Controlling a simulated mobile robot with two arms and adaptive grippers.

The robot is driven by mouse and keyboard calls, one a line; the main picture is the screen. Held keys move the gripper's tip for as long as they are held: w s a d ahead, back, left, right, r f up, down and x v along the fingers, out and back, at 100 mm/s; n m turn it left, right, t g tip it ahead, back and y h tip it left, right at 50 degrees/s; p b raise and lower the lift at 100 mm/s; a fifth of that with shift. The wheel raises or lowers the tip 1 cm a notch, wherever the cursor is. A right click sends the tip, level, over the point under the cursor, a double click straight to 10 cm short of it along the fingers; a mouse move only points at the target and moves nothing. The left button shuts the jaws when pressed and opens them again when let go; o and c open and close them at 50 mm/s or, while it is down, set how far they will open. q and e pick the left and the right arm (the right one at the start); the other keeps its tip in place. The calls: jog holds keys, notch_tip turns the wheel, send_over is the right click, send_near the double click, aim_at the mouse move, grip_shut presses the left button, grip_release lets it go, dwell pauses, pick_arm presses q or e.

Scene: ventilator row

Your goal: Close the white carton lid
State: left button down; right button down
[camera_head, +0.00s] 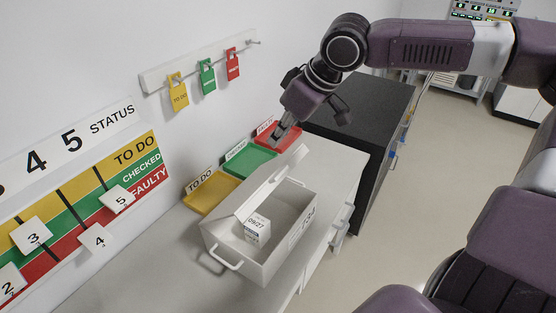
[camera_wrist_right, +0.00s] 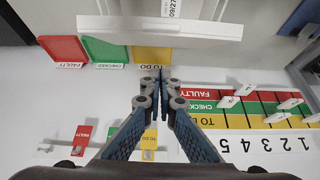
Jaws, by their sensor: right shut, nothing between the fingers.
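The white carton (camera_head: 292,246) stands on the counter with its top open. Its lid (camera_head: 262,187) is hinged up along the wall side and tilted upward. A small white box marked 09/27 (camera_head: 257,228) sits inside. My right gripper (camera_head: 279,136) is shut and empty, above the trays near the lid's far end. In the right wrist view the shut fingertips (camera_wrist_right: 163,74) are just off the edge of the white lid (camera_wrist_right: 165,30), on the wall side, with a gap in the picture. Contact is not visible. My left gripper does not show.
Yellow (camera_head: 207,194), green (camera_head: 249,160) and red (camera_head: 284,136) trays lie along the wall beside the carton. A status board (camera_head: 88,208) with number tags and a rail of coloured tags (camera_head: 207,76) are on the wall. A dark cabinet (camera_head: 362,118) stands beyond the counter.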

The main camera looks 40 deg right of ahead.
aim_at(278, 173)
jog(key=x, duration=0.5)
jog(key=shift+a+f+p, duration=0.1)
jog(key=shift+a+p, duration=0.05)
jog(key=shift+p, duration=0.15)
jog(key=shift+s+d+f+p, duration=0.25)
jog(key=shift+s+f+p, duration=0.1)
jog(key=shift+s+f, duration=0.2)
jog(key=shift+s+d+f+p, duration=0.2)
jog(key=shift+s+f+p, duration=0.1)
jog(key=shift+s+f, duration=0.2)
jog(key=shift+s+d+f, duration=0.15)
jog(key=shift+s+f, duration=0.1)
jog(key=shift+s, duration=0.05)
jog(key=shift+w+f, duration=0.1)
